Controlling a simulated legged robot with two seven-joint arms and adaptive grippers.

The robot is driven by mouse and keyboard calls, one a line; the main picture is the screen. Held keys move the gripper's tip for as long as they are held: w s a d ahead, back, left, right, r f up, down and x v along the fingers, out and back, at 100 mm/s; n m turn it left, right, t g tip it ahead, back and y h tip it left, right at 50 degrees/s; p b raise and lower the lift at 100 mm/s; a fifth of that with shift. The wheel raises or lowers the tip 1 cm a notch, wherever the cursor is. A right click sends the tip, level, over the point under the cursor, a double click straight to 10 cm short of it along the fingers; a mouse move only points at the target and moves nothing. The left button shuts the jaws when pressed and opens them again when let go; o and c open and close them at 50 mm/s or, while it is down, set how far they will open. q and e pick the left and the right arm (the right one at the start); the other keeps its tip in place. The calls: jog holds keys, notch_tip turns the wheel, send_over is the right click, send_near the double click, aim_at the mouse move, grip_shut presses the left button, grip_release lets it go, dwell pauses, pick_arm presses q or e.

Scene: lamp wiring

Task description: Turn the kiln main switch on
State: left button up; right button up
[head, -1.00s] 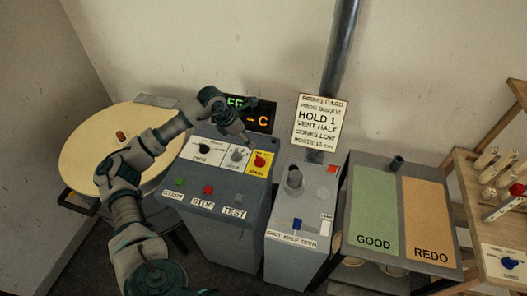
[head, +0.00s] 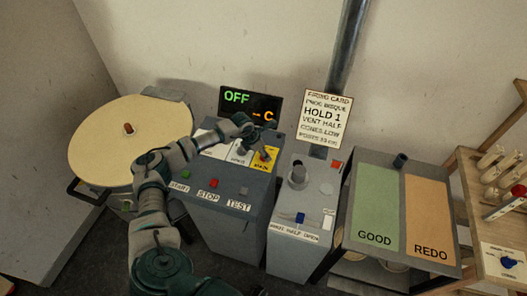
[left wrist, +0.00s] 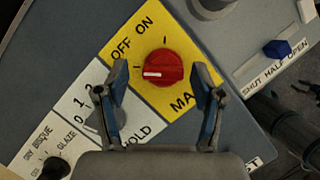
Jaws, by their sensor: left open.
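The kiln main switch is a red round knob (left wrist: 160,67) on a yellow plate (left wrist: 179,46) marked OFF, ON and MAIN. Its white pointer line lies toward the left in the left wrist view, on the OFF side. My left gripper (left wrist: 160,80) is open, with one finger on each side of the knob and visible gaps between. In the head view my left gripper (head: 263,139) is over the yellow plate (head: 267,161) and partly hides the knob. The display (head: 250,103) behind reads OFF in green. My right gripper is not in view.
White plates with a hold knob and a black program knob (left wrist: 54,168) adjoin the yellow plate. START, STOP (head: 215,184) and TEST buttons sit in front. The vent box with its blue lever (head: 300,217) stands right, then the GOOD/REDO table (head: 376,205).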

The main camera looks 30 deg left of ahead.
pick_arm(q)
jog(key=shift+w+f, duration=0.1)
jog(key=shift+f, duration=0.2)
jog(key=shift+d, duration=0.1)
jog(key=shift+d, duration=0.1)
jog(key=c, duration=1.1)
jog(key=shift+c, duration=0.2)
